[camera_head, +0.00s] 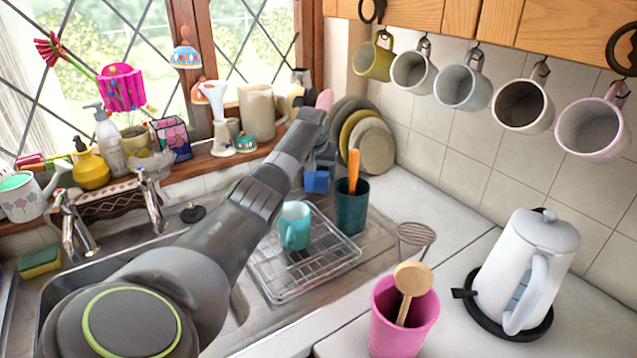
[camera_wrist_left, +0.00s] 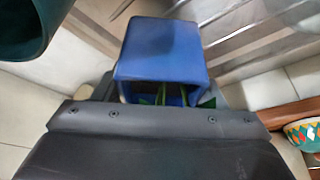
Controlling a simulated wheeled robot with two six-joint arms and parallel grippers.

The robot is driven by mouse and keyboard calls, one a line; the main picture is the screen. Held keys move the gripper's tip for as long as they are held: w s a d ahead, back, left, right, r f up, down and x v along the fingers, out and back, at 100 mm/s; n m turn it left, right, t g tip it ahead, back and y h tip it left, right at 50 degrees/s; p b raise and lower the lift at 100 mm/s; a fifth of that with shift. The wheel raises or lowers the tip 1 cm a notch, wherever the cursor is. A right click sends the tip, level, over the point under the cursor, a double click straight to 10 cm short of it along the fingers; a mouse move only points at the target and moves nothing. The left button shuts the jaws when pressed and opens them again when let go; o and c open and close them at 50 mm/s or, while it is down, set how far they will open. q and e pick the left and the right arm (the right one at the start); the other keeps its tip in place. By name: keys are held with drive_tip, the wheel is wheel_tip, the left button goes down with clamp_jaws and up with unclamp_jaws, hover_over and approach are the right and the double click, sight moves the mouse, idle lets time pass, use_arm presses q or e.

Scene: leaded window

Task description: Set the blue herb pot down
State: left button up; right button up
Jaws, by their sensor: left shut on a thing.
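The blue herb pot (camera_head: 317,181) shows small at the end of my left arm, near the back of the counter between the drying rack and the stacked plates. My left gripper (camera_head: 318,158) is shut on it. In the left wrist view the square blue pot (camera_wrist_left: 162,60) is just past the gripper's edge, with a few green stems showing at its opening. The gripper hides part of the pot, and I cannot tell whether its base touches the counter. My right gripper is in neither view.
A dark teal utensil pot (camera_head: 351,208) stands just right of the herb pot. Plates (camera_head: 372,147) stand behind. A wire rack (camera_head: 290,270) with a teal mug (camera_head: 294,226) is in front. The windowsill (camera_head: 205,163) is crowded. Counter right of the rack has free room.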

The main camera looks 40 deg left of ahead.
sight(318, 182)
use_arm(q)
drive_tip(key=shift+f, duration=2.45)
drive_tip(key=o, duration=1.3)
drive_tip(key=shift+o, duration=0.2)
drive_tip(key=shift+r, duration=0.1)
drive_tip(key=shift+s+d+r+p, duration=0.1)
drive_tip(key=shift+s+r+p, duration=0.2)
drive_tip(key=shift+r, duration=0.3)
drive_tip(key=v, duration=1)
drive_tip(key=shift+r+b, duration=0.25)
drive_tip(key=shift+b, duration=0.05)
drive_tip(key=shift+s+d, duration=0.1)
